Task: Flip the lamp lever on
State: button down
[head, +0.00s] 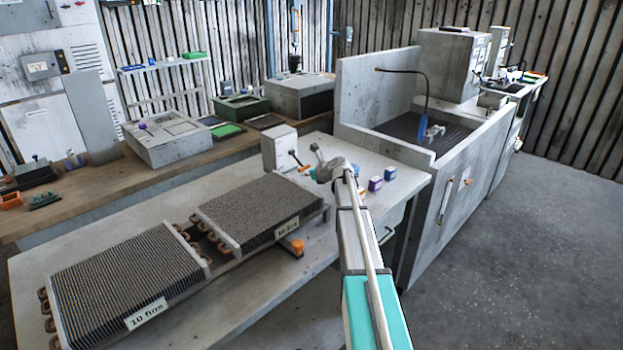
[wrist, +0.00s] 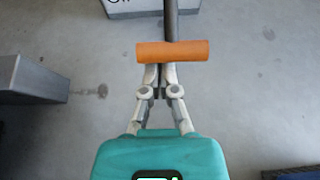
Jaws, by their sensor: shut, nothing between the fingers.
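The lamp lever is a dark rod (wrist: 171,22) with an orange crossbar handle (wrist: 172,51) in the wrist view. The rod runs up to a pale box (wrist: 150,7) with black lettering cut off by the frame's top edge. My gripper (wrist: 158,70) is shut and empty, its fingertips right at the near side of the orange handle; I cannot tell whether they touch it. In the head view the pale box (head: 280,148) stands on the grey bench, and my gripper (head: 316,158) is just to its right.
Two finned coil blocks (head: 125,280) (head: 258,208) lie on the bench's left and middle. Small purple and blue boxes (head: 376,184) sit right of my gripper. A walled sink-like unit (head: 385,85) stands behind on the right. Grey floor on the right is clear.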

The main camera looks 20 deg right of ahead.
jog(key=shift+w+a+f, duration=0.15)
jog(key=shift+w+f, duration=0.05)
jog(key=shift+w, duration=0.2)
jog(key=shift+a, duration=0.3)
jog(key=shift+d+r, duration=0.1)
jog(key=shift+d, duration=0.4)
jog(key=shift+s+r+p, duration=0.1)
jog(key=shift+r+p, duration=0.05)
jog(key=shift+p, duration=0.3)
